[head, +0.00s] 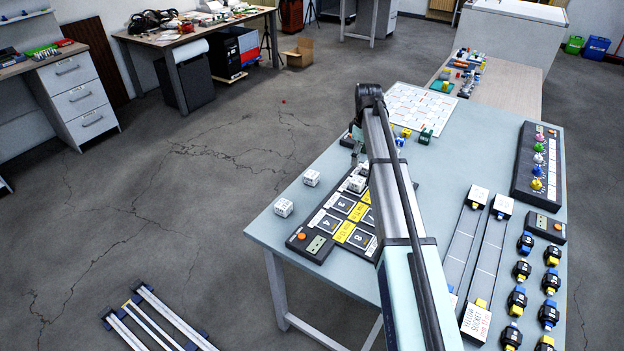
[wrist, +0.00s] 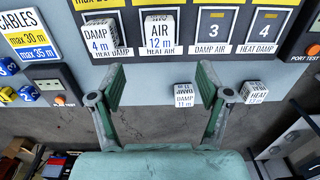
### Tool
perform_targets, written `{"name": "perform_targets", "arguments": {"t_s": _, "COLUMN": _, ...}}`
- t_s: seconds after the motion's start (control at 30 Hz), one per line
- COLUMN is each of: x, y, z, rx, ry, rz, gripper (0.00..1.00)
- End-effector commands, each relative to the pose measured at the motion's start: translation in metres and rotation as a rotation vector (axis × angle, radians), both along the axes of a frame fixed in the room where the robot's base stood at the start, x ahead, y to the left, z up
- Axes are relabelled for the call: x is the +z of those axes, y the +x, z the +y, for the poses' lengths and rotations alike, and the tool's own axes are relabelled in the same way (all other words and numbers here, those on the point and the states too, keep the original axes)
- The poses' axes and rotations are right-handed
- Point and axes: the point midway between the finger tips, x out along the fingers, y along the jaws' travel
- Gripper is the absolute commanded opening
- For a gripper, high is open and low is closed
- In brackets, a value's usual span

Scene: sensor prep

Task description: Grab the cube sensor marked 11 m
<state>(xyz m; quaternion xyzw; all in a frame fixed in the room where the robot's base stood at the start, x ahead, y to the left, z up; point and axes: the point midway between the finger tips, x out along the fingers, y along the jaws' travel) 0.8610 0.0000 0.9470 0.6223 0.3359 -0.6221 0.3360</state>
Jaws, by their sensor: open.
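The white cube sensor with DAMP and 11 m on its side (wrist: 184,101) stands on the grey table, just off the edge of the dark slot board (wrist: 148,70). In the head view this cube (head: 311,177) appears as the farther of two loose cubes left of the board. My gripper (wrist: 161,82) is open and empty in the wrist view. The cube appears between its fingers, nearer the right finger, and the fingers do not visibly touch it. In the head view my arm mostly hides the gripper.
A loose HEAT cube (wrist: 257,93) stands to the right, outside the right finger. A DAMP 4 m cube (wrist: 100,37) and an AIR 12 m cube (wrist: 159,34) sit on the board. A CABLES panel (wrist: 26,35) lies to the left. The table's left edge is close to the loose cubes.

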Motion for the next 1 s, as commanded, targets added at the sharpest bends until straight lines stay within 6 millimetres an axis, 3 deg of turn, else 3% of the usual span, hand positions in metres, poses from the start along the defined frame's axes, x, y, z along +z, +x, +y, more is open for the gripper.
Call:
{"name": "perform_targets", "arguments": {"t_s": 0.13, "x": 0.000, "y": 0.000, "z": 0.000, "rx": 0.001, "ry": 0.000, "rz": 0.000, "gripper": 0.77}}
{"name": "perform_targets", "arguments": {"t_s": 0.23, "x": 0.003, "y": 0.000, "z": 0.011, "rx": 0.013, "ry": 0.008, "rz": -0.004, "gripper": 0.77}}
{"name": "perform_targets", "arguments": {"t_s": 0.5, "x": 0.017, "y": -0.001, "z": 0.084, "rx": 0.055, "ry": 0.238, "rz": -0.136, "gripper": 0.77}}
{"name": "perform_targets", "arguments": {"t_s": 0.67, "x": 0.021, "y": 0.006, "z": 0.105, "rx": 0.050, "ry": 0.332, "rz": -0.200, "gripper": 0.77}}
{"name": "perform_targets", "arguments": {"t_s": 0.77, "x": 0.013, "y": 0.011, "z": 0.110, "rx": 0.048, "ry": 0.337, "rz": -0.208, "gripper": 0.77}}
{"name": "perform_targets", "arguments": {"t_s": 1.0, "x": -0.027, "y": 0.020, "z": 0.124, "rx": 0.048, "ry": 0.334, "rz": -0.205, "gripper": 0.77}}
